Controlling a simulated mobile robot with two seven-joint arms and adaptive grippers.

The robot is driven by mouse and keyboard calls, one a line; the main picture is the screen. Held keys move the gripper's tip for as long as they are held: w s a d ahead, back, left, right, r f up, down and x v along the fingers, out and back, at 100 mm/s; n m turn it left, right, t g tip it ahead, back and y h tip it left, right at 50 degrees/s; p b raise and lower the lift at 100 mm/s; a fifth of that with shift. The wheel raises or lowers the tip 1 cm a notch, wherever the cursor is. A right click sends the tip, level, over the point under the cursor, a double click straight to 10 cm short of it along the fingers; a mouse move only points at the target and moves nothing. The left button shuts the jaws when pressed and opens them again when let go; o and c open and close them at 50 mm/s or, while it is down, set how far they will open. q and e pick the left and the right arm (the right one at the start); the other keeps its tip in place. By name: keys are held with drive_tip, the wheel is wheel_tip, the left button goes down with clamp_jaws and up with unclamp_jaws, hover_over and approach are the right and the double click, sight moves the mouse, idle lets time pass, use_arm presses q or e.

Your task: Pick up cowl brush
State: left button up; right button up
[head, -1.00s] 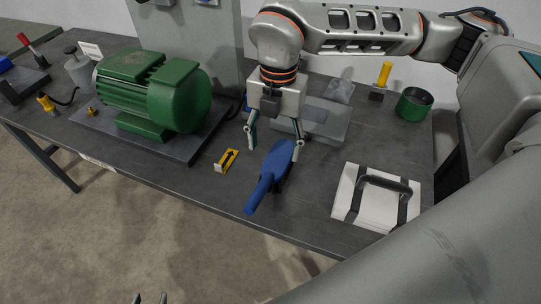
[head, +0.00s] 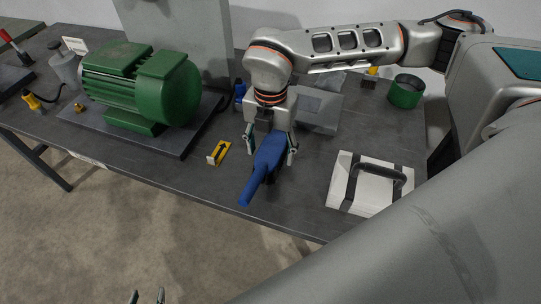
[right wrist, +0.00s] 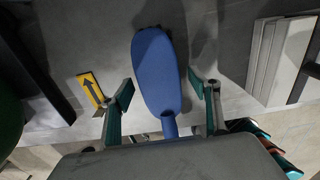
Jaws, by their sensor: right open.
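The cowl brush is the blue paddle-shaped brush (head: 267,160) on the table, its handle pointing toward the front edge. It also shows in the right wrist view (right wrist: 158,75), with its wide head upward in the picture. My right gripper (head: 270,150) is open, with one finger on each side of the brush. In the right wrist view the fingers (right wrist: 162,92) stand apart, with a gap between each finger and the brush. My left gripper (head: 147,297) shows only as fingertips at the bottom edge of the head view, apart from each other.
A green motor (head: 140,85) stands on a plate at the left. A yellow arrow sign (head: 219,152) is left of the brush. A white case with a black handle (head: 369,184) is at the right. A grey box (head: 318,112) and a green cup (head: 405,91) are behind.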

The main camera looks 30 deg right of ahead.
drive_tip(key=c, duration=1.3)
drive_tip(key=shift+r, duration=0.15)
wheel_tip(320, 180, up, 20)
drive_tip(key=shift+f+p, duration=0.1)
drive_tip(key=shift+p, duration=0.55)
drive_tip(key=o, duration=0.4)
drive_tip(key=shift+c, duration=0.8)
